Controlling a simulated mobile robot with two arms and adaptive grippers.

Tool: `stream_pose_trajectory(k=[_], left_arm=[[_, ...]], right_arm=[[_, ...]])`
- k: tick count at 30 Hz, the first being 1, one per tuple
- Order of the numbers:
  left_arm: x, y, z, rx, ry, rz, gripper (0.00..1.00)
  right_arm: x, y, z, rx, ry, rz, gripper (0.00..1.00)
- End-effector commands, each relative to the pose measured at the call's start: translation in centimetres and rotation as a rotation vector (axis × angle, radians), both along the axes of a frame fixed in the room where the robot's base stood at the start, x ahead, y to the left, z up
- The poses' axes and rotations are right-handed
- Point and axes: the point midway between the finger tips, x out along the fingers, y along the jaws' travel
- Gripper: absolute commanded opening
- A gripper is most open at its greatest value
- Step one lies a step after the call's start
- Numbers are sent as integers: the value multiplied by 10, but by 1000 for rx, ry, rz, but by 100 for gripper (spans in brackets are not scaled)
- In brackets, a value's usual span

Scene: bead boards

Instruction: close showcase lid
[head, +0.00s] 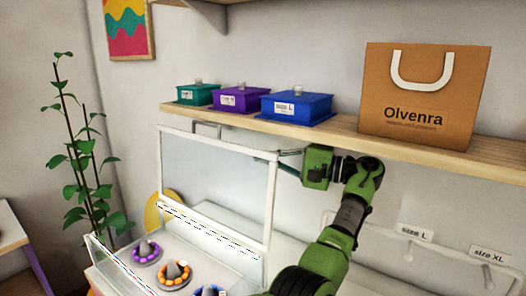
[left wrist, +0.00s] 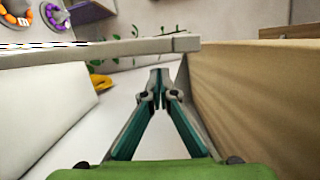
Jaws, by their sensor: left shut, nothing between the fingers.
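The showcase (head: 93,247) is a glass-sided case at the lower left in the head view. Its glass lid (head: 215,180) with a pale frame stands raised, nearly upright, at the back. My left gripper (head: 262,159) is shut and empty. Its fingers point left behind the lid's upper right part, below the shelf. In the left wrist view the closed fingertips (left wrist: 160,84) lie between a pale frame bar (left wrist: 110,49), apparently the lid's, and a wooden board. I cannot tell whether they touch the lid. My right gripper is not in view.
The wooden shelf (head: 330,144) runs just above my left gripper, holding green (head: 198,94), purple (head: 238,98) and blue (head: 296,106) boxes and a paper bag (head: 419,95). Bead rings (head: 147,252) lie inside the case. A plant (head: 80,165) stands left.

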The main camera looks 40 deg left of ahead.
Motion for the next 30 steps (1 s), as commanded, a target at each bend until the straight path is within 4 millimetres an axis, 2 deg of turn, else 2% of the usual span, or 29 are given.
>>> stream_pose_trajectory(k=[6,13,18,30], left_arm=[[-15,40,5,2,-1,3,0],[-26,69,4,2,0,0,0],[-28,76,3,3,0,-1,0],[-29,78,3,3,-6,-2,0]], right_arm=[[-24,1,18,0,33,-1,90],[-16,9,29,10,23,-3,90],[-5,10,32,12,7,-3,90],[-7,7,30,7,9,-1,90]])
